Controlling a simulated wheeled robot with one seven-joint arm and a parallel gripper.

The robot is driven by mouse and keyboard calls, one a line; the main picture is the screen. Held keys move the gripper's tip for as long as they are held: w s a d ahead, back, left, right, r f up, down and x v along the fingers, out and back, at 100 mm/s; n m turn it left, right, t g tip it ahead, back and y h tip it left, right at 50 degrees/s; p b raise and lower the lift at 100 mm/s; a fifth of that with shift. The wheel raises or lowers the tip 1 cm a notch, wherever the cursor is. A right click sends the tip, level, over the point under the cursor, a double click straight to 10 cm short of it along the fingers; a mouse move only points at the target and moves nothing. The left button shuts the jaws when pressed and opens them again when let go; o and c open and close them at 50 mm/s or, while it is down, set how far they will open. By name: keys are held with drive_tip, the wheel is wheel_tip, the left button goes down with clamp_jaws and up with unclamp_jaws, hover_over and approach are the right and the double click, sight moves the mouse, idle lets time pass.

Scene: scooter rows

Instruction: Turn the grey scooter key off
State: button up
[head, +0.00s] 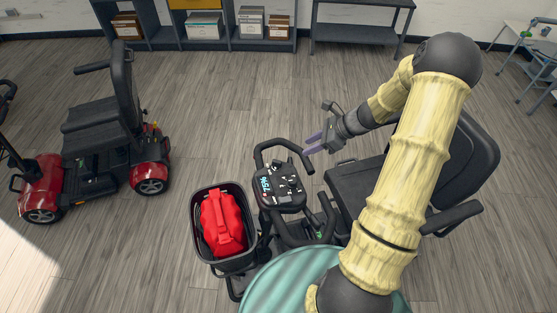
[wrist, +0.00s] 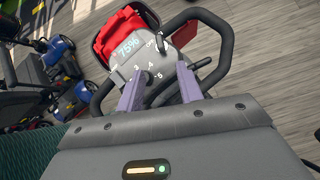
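The scooter nearest me has a control console (head: 280,187) with a lit display. In the wrist view the console (wrist: 135,68) looks grey and its display reads 75%. A small dark part (wrist: 161,43) by printed letters at the console's upper right may be the key; its turn position is too small to tell. A dial with numbers sits lower on the console. My gripper (head: 306,144) is open and empty, above and beyond the console by the handlebar loop. Its two purple fingers are apart in the wrist view (wrist: 160,86), overlapping the console's lower edge, with no clear contact.
The black handlebar (head: 268,146) loops around the console. A basket (head: 195,240) with a red bag (head: 222,222) is at its left, and the black seat (head: 355,187) at its right. A red scooter (head: 110,140) stands far left. Open floor lies between the scooters.

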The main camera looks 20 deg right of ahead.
sight(279, 161)
drive_tip(key=p+x, duration=0.3)
drive_tip(key=x, duration=1.1)
drive_tip(key=shift+w+a+f, duration=0.1)
drive_tip(key=shift+a+f, duration=0.15)
drive_tip(key=shift+c, duration=0.3)
clamp_jaws()
